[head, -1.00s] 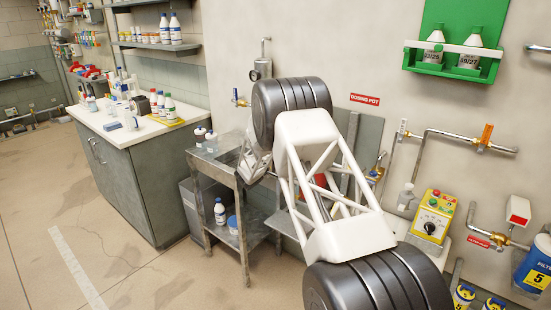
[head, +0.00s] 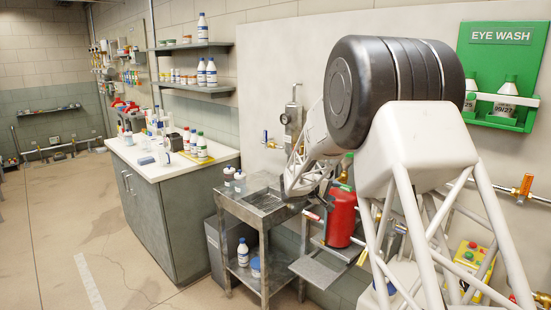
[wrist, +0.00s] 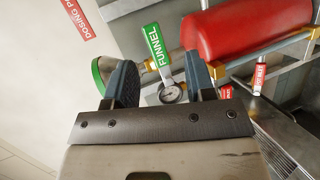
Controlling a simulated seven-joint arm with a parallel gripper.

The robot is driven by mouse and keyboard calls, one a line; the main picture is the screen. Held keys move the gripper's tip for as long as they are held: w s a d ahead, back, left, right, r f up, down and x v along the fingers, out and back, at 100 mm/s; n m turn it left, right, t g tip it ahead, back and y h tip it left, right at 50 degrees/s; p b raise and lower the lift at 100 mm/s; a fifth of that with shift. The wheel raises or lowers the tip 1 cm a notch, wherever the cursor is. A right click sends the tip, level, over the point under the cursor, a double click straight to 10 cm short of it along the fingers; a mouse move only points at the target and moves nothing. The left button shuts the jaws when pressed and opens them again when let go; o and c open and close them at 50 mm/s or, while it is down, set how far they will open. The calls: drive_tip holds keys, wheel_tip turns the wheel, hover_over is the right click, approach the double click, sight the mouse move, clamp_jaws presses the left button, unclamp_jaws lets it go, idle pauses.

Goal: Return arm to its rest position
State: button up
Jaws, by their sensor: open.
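My arm rises in the head view, its large black joint (head: 390,80) high at the right and a white lattice link (head: 315,165) reaching down over the steel cart. My gripper (wrist: 160,62) shows in the wrist view with two blue-grey fingers spread apart. No held thing shows between them. I cannot make out the fingers clearly in the head view.
A steel cart (head: 262,210) stands below the arm, beside a grey cabinet (head: 170,205) with bottles on its white top. A steel pot (head: 292,120) hangs on the wall. A green eye wash holder (head: 503,75) is at the right. The floor at the left is open.

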drive_tip(key=s+d+r+m+g+y, duration=0.1)
drive_tip(key=s+r+y, duration=0.15)
drive_tip(key=s, duration=0.75)
drive_tip(key=s+d+r+m+g+y, duration=0.15)
drive_tip(key=s+r, duration=0.25)
drive_tip(key=s, duration=0.5)
drive_tip(key=s+d+r+m+g+y, duration=0.1)
drive_tip(key=s+d+r+g, duration=0.15)
drive_tip(key=s, duration=0.75)
drive_tip(key=s+a+y, duration=0.2)
drive_tip(key=s, duration=0.9)
drive_tip(key=s+a+f+m+y, duration=0.1)
drive_tip(key=s+a+y, duration=0.2)
drive_tip(key=s, duration=0.7)
drive_tip(key=s+a+t+y, duration=0.1)
drive_tip(key=s+a+y, duration=0.1)
drive_tip(key=s, duration=0.9)
drive_tip(key=shift+s+a+f+m+y, duration=0.15)
drive_tip(key=shift+s+a+m+y, duration=0.2)
drive_tip(key=shift+y, duration=0.15)
